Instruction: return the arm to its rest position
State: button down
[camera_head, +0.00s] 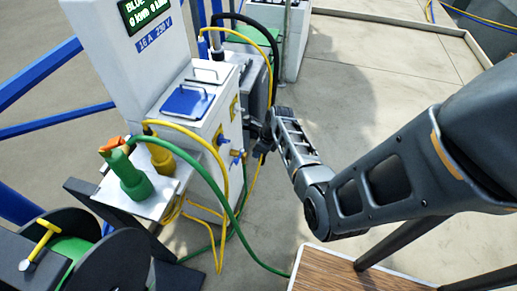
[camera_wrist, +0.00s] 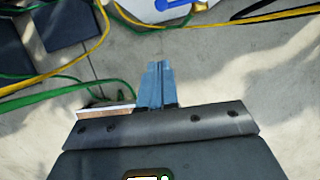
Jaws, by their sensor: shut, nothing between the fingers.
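My arm (camera_head: 385,185) reaches in from the right of the head view, bends at an elbow and runs up and left towards the white cabinet. The hand end of the arm is dark beside the cabinet's right side, and its fingertips are hard to make out there. In the wrist view my gripper (camera_wrist: 158,66) shows two blue-grey fingers pressed together, with nothing between them. They are over bare concrete floor, apart from the cables.
A wooden-topped surface (camera_head: 340,273) lies below my arm. A cable reel (camera_head: 75,250) stands lower left. Open floor lies beyond.

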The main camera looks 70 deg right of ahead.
jog(key=shift+s+r, duration=0.15)
jog(key=shift+r, duration=0.35)
dwell(0.3)
jog(key=s+a+f+n+h, duration=0.2)
jog(key=s+a+n+h, duration=0.1)
jog(key=s+a+n, duration=0.4)
jog(key=s+a+r+n+t+h, duration=0.1)
jog(key=s+a+r+n+t, duration=0.1)
jog(key=s+a+r+n, duration=0.25)
jog(key=s+a+r+n+t, duration=0.1)
jog(key=a+r+n+t, duration=0.15)
jog(key=a+n, duration=0.45)
jog(key=s+a+r+n+t+y, duration=0.1)
jog(key=s+a+r+n+t, duration=0.1)
jog(key=a+r+n, duration=0.3)
jog(key=s+a+r+n+t+y, duration=0.1)
jog(key=s+a+r+n, duration=0.3)
jog(key=r, duration=1)
jog(key=s+a+r+n+t+y, duration=0.2)
jog(key=s+a+r+n+t, duration=0.1)
jog(key=a+r+n, duration=0.4)
notch_tip(320, 180, up, 2)
jog(key=shift+a+r+n, duration=0.2)
jog(key=shift+a+n, duration=0.2)
jog(key=shift+n, duration=0.25)
